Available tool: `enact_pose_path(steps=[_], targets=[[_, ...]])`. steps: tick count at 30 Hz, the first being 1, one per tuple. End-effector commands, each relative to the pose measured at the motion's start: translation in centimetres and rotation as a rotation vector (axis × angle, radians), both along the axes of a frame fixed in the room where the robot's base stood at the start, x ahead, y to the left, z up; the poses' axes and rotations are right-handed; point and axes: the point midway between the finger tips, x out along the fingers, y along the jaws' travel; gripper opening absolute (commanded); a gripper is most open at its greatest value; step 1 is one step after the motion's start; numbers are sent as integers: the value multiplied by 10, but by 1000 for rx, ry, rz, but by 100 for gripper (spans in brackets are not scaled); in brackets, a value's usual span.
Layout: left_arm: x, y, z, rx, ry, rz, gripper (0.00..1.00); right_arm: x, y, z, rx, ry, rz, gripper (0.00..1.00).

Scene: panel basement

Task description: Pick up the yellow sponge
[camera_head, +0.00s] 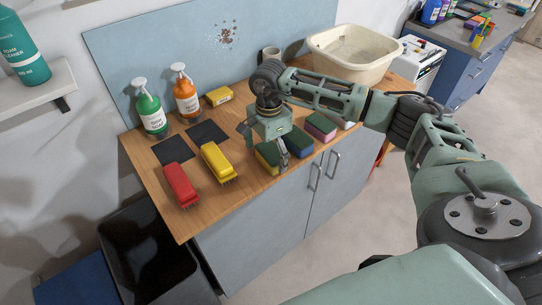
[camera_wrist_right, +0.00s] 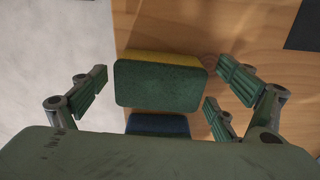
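The yellow sponge (camera_head: 264,157) lies near the front edge of the wooden counter, partly hidden by my right gripper in the head view. In the right wrist view the sponge (camera_wrist_right: 160,84) shows its dark green scouring top, with a yellow strip along its far side. My right gripper (camera_head: 277,150) points down over it. In the wrist view the right gripper's fingers (camera_wrist_right: 165,90) are spread, with gaps on both sides of the sponge. Whether the fingertips reach down to its sides is unclear. My left gripper is not in view.
A blue sponge (camera_head: 299,142) lies close beside, then a pink one (camera_head: 321,127). A yellow brush (camera_head: 216,161) and a red brush (camera_head: 180,185) lie left on the counter (camera_head: 198,220). Soap bottles (camera_head: 152,115) stand behind; a cream basin (camera_head: 351,53) stands at the right.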

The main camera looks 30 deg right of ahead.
Motion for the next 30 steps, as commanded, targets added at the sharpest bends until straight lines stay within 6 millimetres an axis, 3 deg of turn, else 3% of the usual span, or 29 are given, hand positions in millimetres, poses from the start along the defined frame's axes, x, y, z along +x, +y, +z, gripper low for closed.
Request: enact_pose_path(steps=[7,20,28,30], targets=[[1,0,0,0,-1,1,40,0,0,0,0,0,0,65],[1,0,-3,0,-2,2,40,0,0,4,0,-1,-1,64],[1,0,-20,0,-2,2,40,2,0,40,1,-7,-1,64],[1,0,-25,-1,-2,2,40,-10,-15,47,-3,-2,-6,64]])
